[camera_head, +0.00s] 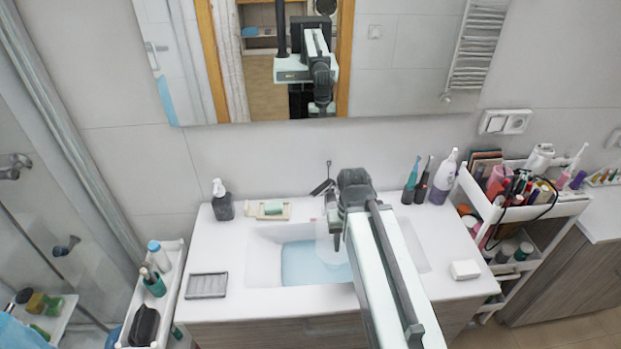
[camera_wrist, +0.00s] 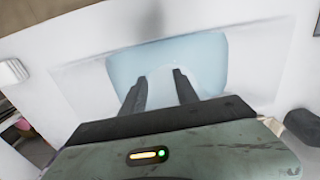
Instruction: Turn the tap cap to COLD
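The tap stands at the back of the white sink, mostly hidden behind my gripper in the head view. A thin dark lever-like part (camera_head: 322,187) shows just left of my gripper and seems to belong to the tap. I cannot make out the cap or its COLD mark. My gripper (camera_head: 337,243) hangs over the back part of the basin. In the wrist view its two dark fingers (camera_wrist: 159,76) are apart, with only basin and bluish water seen between them. The tap is not clearly visible in the wrist view.
The basin (camera_head: 260,262) holds bluish water. A dark soap dispenser (camera_head: 223,204) and a soap dish (camera_head: 272,211) stand at the back left. Toothbrushes and a white-purple bottle (camera_head: 443,178) stand at the right. A white block (camera_head: 465,269) lies front right, beside a loaded cart (camera_head: 482,204).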

